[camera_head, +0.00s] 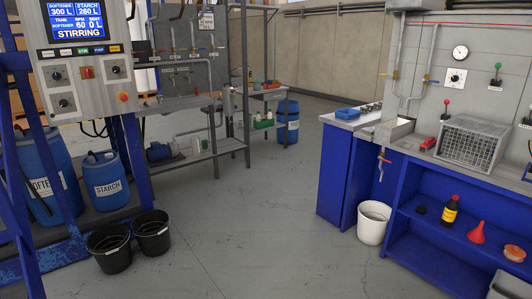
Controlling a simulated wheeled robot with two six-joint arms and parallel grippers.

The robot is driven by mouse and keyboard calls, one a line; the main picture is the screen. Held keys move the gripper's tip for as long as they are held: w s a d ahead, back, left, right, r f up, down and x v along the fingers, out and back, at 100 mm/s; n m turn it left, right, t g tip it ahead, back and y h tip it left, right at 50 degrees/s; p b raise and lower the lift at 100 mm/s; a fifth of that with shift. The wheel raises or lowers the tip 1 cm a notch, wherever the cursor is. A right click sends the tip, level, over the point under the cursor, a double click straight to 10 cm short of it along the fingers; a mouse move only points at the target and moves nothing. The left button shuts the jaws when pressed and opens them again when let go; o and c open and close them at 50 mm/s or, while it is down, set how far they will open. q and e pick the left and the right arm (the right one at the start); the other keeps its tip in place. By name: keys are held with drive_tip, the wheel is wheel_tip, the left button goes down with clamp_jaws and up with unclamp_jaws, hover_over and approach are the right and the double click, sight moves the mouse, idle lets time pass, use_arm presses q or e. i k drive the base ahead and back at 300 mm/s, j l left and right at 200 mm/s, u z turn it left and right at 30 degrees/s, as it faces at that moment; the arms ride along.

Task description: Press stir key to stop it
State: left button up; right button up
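The control panel (92,88) stands at the upper left in the head view. Its blue display (76,22) reads softener 300 L, starch 260 L, RPM 60, sent 0 L and "STIRRING". Under the display is a row of small coloured keys. The green one (84,50) seems to be the stir key; its lettering is too small to read surely. Below are black knobs (115,69), a red switch (87,72) and a red round button (123,97). Neither of my grippers shows in the view.
Blue softener (40,180) and starch (107,185) drums stand under the panel. Two black buckets (110,248) stand on the floor before them. A blue workbench (440,225) with a white bucket (373,223) beside it is at the right. The middle floor is clear.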

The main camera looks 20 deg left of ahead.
sight(84, 51)
drive_tip(key=i+j+u, duration=0.2)
drive_tip(key=u, duration=0.25)
drive_tip(key=i+u, duration=0.85)
drive_tip(key=i+l+u, duration=0.15)
drive_tip(key=u, duration=0.25)
drive_tip(key=i, duration=0.35)
drive_tip(key=k, duration=0.5)
drive_tip(key=i+l, duration=0.2)
drive_tip(key=i, duration=0.35)
drive_tip(key=i+l, duration=0.15)
drive_tip(key=i, duration=0.4)
drive_tip(key=i+l, duration=0.2)
drive_tip(key=i, duration=0.3)
drive_tip(key=i+l+u, duration=0.1)
drive_tip(key=i, duration=0.45)
drive_tip(key=i+l, duration=0.3)
drive_tip(key=i, duration=0.25)
